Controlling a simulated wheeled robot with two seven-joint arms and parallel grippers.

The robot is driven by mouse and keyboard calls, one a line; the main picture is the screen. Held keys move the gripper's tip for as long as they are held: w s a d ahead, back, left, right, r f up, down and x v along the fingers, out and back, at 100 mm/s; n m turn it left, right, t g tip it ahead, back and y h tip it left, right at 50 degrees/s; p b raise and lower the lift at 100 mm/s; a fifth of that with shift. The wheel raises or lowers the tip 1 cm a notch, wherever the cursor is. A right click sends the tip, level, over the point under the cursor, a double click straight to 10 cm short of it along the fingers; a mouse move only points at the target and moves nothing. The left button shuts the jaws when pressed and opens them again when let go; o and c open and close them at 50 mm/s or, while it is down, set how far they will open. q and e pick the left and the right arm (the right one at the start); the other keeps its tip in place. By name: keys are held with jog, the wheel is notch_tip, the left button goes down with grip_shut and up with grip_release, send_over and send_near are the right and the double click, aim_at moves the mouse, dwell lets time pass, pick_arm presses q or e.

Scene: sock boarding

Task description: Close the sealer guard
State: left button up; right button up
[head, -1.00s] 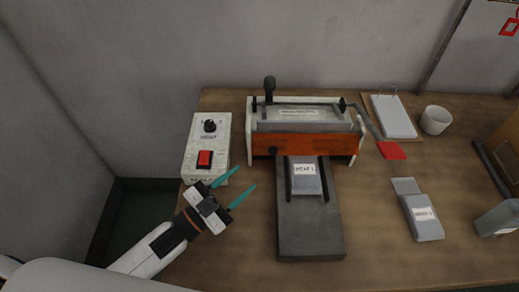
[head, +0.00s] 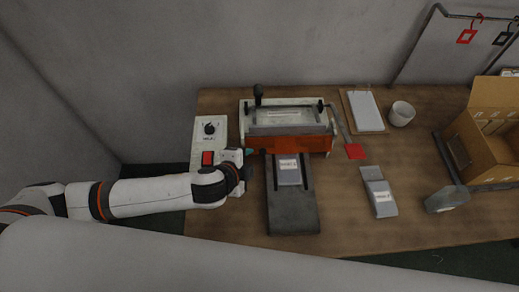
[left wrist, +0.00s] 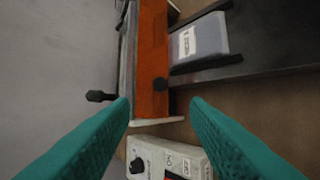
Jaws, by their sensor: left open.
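The sealer (head: 287,104) stands at the back of the bench, with a white frame and a black-knobbed lever (head: 258,92). My right gripper is out of view.
A white control box (head: 209,128) with a dial and red switch stands left of the sealer, close to my gripper. A dark stand (head: 292,216) holding a labelled pouch (head: 289,170) lies in front. A clipboard, cup, grey pouch and cardboard box (head: 490,160) are to the right.

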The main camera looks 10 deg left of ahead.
aim_at(262, 153)
pick_arm(q)
jog(key=p+x, duration=0.2)
jog(key=x, duration=0.7)
jog(key=shift+d+f, duration=0.1)
grip_shut()
jog(key=shift+f+b, duration=0.3)
jog(key=shift+b, duration=0.35)
notch_tip(262, 153, down, 3)
jog(key=t+b, duration=0.2)
jog(key=b, duration=0.3)
jog(key=m+t+b, duration=0.1)
jog(key=t+b, duration=0.1)
jog(key=b, duration=0.3)
jog(key=shift+w+f, duration=0.15)
jog(key=shift+f, duration=0.05)
jog(key=t+b, duration=0.2)
jog(key=b, duration=0.4)
jog(key=w+f+m+t+b, duration=0.1)
jog(key=b, duration=0.5)
jog(key=shift+w+a+f+t, duration=0.15)
jog(key=shift+a+t, duration=0.05)
jog(key=shift+t, duration=0.2)
jog(key=shift+w+m+t+b, duration=0.1)
jog(key=shift+m+t+b, duration=0.2)
jog(key=shift+b, duration=0.3)
jog(key=shift+r, duration=0.25)
